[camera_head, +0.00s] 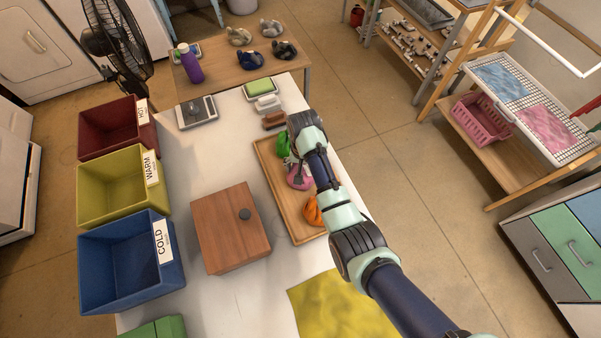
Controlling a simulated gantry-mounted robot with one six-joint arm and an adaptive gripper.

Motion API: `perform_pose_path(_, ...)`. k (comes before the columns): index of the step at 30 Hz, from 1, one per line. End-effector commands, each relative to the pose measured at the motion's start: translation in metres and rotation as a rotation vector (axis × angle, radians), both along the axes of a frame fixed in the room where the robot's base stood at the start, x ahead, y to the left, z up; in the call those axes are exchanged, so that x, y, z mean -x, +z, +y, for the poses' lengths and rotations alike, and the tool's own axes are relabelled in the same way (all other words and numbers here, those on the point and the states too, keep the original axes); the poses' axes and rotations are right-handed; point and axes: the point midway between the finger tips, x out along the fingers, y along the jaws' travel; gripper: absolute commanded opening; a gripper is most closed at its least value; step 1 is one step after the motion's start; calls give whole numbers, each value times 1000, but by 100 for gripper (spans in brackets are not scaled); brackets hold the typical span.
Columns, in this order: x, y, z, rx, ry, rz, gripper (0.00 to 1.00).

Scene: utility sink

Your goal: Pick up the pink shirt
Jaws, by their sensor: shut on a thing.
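The pink shirt (299,179) is a small crumpled bundle at the wooden tray (305,238), between a green bundle (283,145) and an orange bundle (312,212). My arm reaches in from the lower right and covers part of the tray. My gripper (291,161) points down beside the green and pink bundles. Its fingers are small and partly hidden by the wrist, and they are shut on the pink shirt. Whether the shirt touches the tray is hard to tell.
Red (105,131), yellow (108,190) and blue (112,262) bins marked HOT, WARM and COLD stand along the left. A wooden box (230,228) sits left of the tray. A yellow cloth (345,310) lies at the front. A scale (197,112) is at the back.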

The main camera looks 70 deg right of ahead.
Motion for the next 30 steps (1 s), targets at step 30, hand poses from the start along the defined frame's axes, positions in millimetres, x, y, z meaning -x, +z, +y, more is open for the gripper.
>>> perform_pose_path(30,0,100,0,-1,0,0,20)
